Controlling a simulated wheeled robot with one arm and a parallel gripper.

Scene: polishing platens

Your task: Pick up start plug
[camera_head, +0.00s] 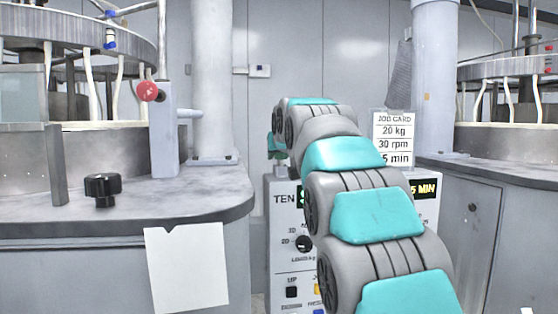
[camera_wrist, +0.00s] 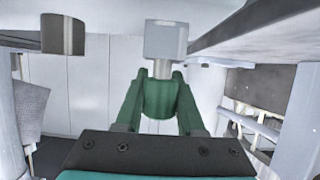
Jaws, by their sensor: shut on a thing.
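The plug (camera_wrist: 166,38) has a block-like head and a narrower stem, which runs down between the fingers. It appears held clear of other surfaces. In the head view, my arm reaches forward over the white control box, and only a small green part of my gripper (camera_head: 275,146) shows at its far end.
The control box (camera_head: 281,252) carries a job card (camera_head: 394,132). A bench (camera_head: 60,222) at left bears a black knob (camera_head: 102,188) and a post with a red button (camera_head: 148,91). Another bench (camera_head: 500,170) stands at right. White pillars rise on both sides.

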